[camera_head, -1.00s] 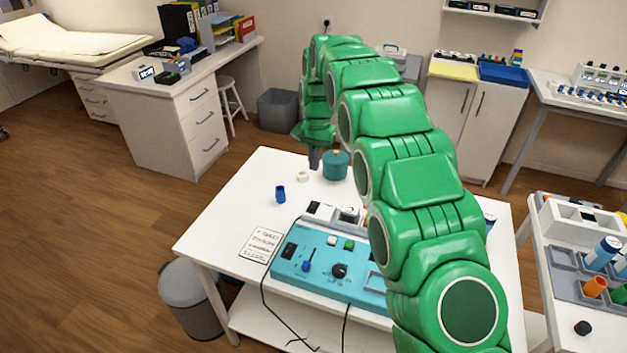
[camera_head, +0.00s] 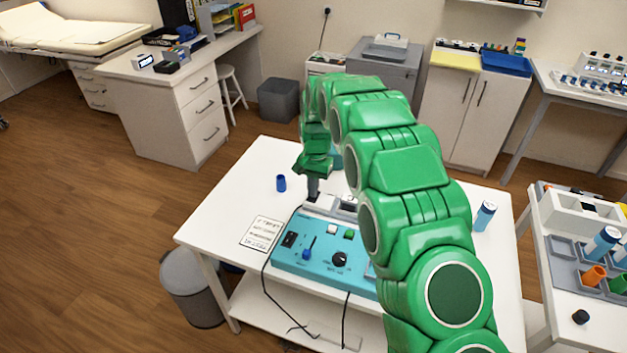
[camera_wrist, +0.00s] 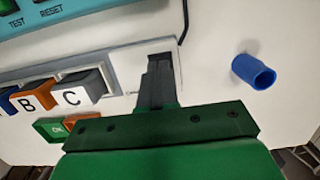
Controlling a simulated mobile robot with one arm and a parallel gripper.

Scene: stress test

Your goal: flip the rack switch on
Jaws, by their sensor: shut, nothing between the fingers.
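My gripper (camera_head: 313,194) is shut and empty, pointing down by the left end of the grey block rack behind the panel. In the wrist view the closed fingers (camera_wrist: 159,65) are beside the block marked C (camera_wrist: 75,95); the panel's edge (camera_wrist: 70,25) shows at upper left.
A blue cup (camera_head: 281,183) stands left of my gripper. A printed card (camera_head: 262,233) lies left of the panel. Cables hang over the front edge. A blue-labelled bottle (camera_head: 484,215) stands at the right. My arm hides the panel's right part. The table's left side is mostly clear.

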